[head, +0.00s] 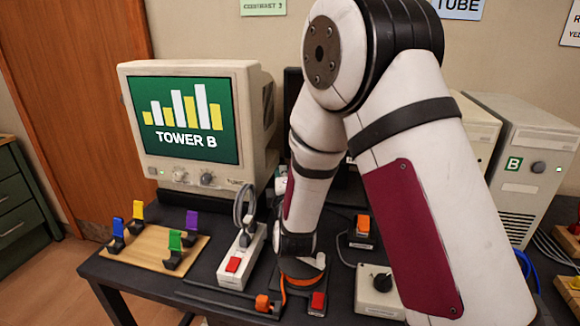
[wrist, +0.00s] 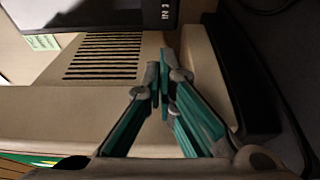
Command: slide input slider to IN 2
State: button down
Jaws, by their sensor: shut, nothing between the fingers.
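In the wrist view my gripper (wrist: 160,82) is shut, its teal-sided fingers meeting at the tips with nothing between them. A dark panel or screen (wrist: 100,14) lies beyond the tips at the top, with pale upside-down lettering that seems to include "IN"; the rest is cut off by the picture edge. I cannot make out the input slider or its setting in either view. In the head view my arm hides my gripper and much of the middle of the table. The monitor (head: 190,115) at left shows "TOWER B" with a bar chart on green.
A beige case with dark vent slots (wrist: 105,55) lies close to the fingers. A computer tower marked B (head: 520,160) stands at right. A power strip (head: 240,262), wooden hook board (head: 150,250), orange switch (head: 362,228) and knob box (head: 378,290) crowd the dark table.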

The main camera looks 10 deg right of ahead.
jog(key=w+d, duration=0.4)
jog(key=w, duration=0.3)
jog(key=shift+w+d, duration=0.25)
jog(key=shift+w, duration=0.05)
dwell(0.3)
jog(key=shift+s+d+b, duration=0.15)
jog(key=shift+s+d, duration=0.15)
jog(key=shift+d, duration=0.4)
jog(key=shift+s+d+b, duration=0.15)
jog(key=shift+s+d, duration=0.2)
jog(key=shift+d, duration=0.4)
jog(key=shift+s+d+b, duration=0.15)
jog(key=shift+s+d, duration=0.15)
jog(key=shift+d, duration=0.4)
